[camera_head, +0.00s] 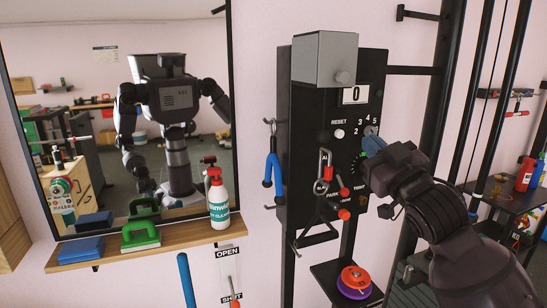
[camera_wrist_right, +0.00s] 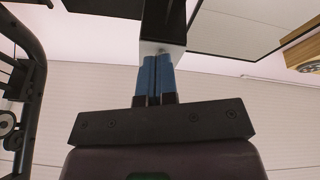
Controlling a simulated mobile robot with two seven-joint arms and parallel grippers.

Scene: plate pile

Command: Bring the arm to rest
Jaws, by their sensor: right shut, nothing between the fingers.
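My right gripper (camera_head: 368,150) is in front of the black panel (camera_head: 284,110), close to the numbered dial marks 2 to 5. Its blue fingers are together with nothing seen between them, and they also show shut in the right wrist view (camera_wrist_right: 155,78). The gripper hides part of the dial, and I cannot tell whether the fingertips touch it. My right arm (camera_head: 455,230) reaches in from the lower right. My left gripper does not show directly.
The panel carries a grey box (camera_head: 325,60), a counter reading 0 (camera_head: 355,95), a RESET knob (camera_head: 339,134) and red-tipped levers (camera_head: 344,192). Blue-handled pliers (camera_head: 273,170) hang left. A shelf (camera_head: 150,242) with a spray bottle (camera_head: 217,198) runs under the mirror (camera_head: 75,100). Black rack bars stand right.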

